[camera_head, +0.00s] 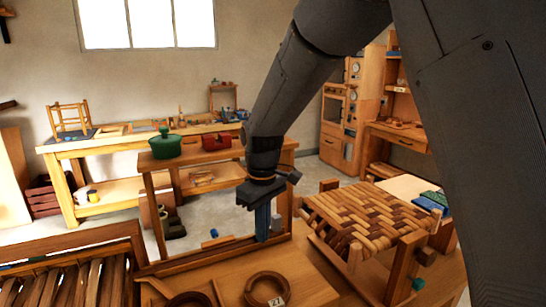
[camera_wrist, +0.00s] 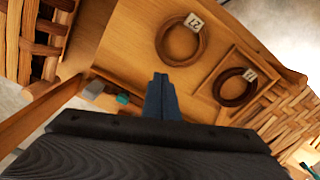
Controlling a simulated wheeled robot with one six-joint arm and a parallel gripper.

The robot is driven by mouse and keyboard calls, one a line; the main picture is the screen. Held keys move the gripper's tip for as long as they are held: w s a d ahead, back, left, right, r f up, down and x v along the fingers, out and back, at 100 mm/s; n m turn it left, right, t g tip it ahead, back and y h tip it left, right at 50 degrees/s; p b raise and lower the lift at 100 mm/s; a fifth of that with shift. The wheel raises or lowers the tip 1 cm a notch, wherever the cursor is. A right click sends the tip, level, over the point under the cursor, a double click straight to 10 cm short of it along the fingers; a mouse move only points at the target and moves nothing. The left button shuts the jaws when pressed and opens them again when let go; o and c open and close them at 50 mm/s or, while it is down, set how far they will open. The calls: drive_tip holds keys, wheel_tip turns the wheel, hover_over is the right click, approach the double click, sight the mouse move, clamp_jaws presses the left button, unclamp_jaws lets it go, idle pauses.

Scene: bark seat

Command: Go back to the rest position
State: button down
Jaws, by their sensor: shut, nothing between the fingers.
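My gripper (camera_head: 262,222) points down over the wooden bench (camera_head: 300,275), its blue fingers pressed together with nothing between them. The closed fingers also show in the wrist view (camera_wrist: 161,97), above the bench top. A brown coil with a numbered tag (camera_head: 266,288) lies on the bench in front of the gripper, apart from it. A second tagged coil (camera_wrist: 235,87) lies in a shallow wooden tray (camera_wrist: 262,72). The seat frame with a checkered woven top (camera_head: 365,215) stands to the right of the gripper.
A slatted wooden rack (camera_head: 75,280) is at the lower left. A green pot (camera_head: 165,145) stands on a wooden stand behind. A long workbench (camera_head: 120,140) runs along the back wall. Open air lies above the bench.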

drive_tip(key=s+d+f+m+b, duration=0.1)
drive_tip(key=s+d+f+m, duration=0.1)
drive_tip(key=s+d, duration=0.3)
drive_tip(key=s+d+f+m, duration=0.2)
drive_tip(key=s+d+m, duration=0.2)
drive_tip(key=d, duration=0.5)
drive_tip(key=s+d+f+m+t+b, duration=0.1)
drive_tip(key=s+d+f+m, duration=0.1)
drive_tip(key=s+d, duration=0.5)
drive_tip(key=shift+d+f+m+b, duration=0.35)
drive_tip(key=shift+d+m, duration=0.15)
drive_tip(key=shift+m, duration=0.4)
